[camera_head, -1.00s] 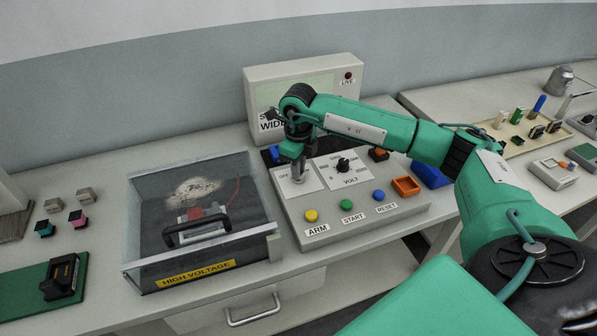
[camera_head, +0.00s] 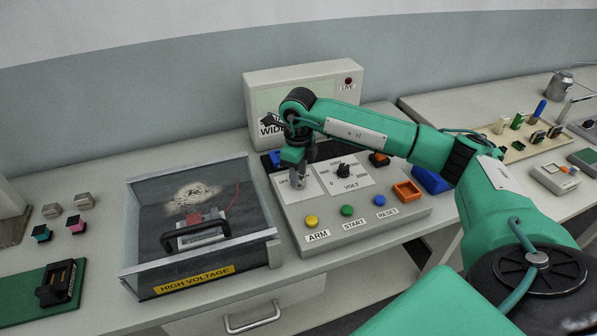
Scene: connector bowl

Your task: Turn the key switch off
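The key switch sits on the white plate marked OFF (camera_head: 283,184), at the upper left of the grey control panel (camera_head: 330,234). My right gripper (camera_head: 298,183) points down over this plate and hides the key itself. Its fingertips are at the key's place, but they are too small and dark to tell whether they are closed on it. The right arm reaches in from the right across the back of the panel. My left gripper is not in the view.
A VOLT knob (camera_head: 343,170) stands close to the right of the gripper. Yellow ARM (camera_head: 311,221), green START (camera_head: 347,210) and blue RESET (camera_head: 379,200) buttons line the panel front. A HIGH VOLTAGE box (camera_head: 198,228) with clear walls stands left. A display unit (camera_head: 301,84) stands behind.

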